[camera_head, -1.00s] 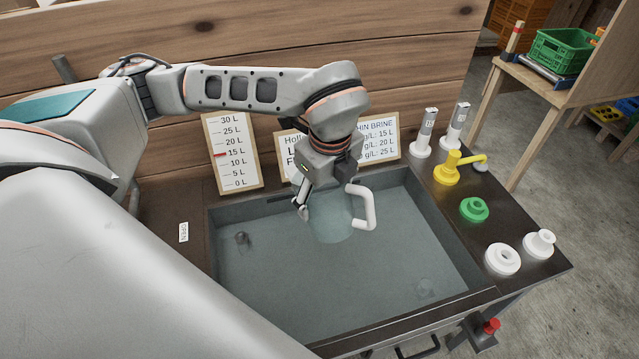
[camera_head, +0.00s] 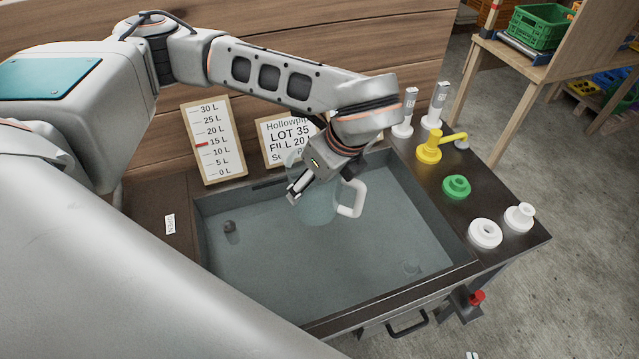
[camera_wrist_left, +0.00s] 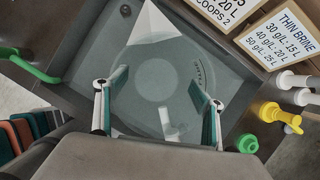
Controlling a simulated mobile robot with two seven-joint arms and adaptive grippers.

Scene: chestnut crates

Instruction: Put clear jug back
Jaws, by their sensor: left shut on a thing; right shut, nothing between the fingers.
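The clear jug (camera_head: 317,207) with a white handle (camera_head: 352,199) is over the back middle of the water-filled tank (camera_head: 222,275). I cannot tell whether its base is in the water. My left gripper (camera_head: 297,192) is shut on the jug from above and hides part of its top. In the left wrist view the jug (camera_wrist_left: 158,100) is a see-through round shape between the two fingers, its handle pointing toward the palm. My right gripper (camera_head: 472,355) barely shows at the bottom edge, shut and empty, away from the jug.
A level scale board (camera_head: 212,140) and a lot sign (camera_head: 283,140) stand behind the tank. Along its right ledge are white bottles, a yellow pump (camera_head: 430,148), a green fitting (camera_head: 456,187) and white fittings (camera_head: 485,233). The tank's left half is open water.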

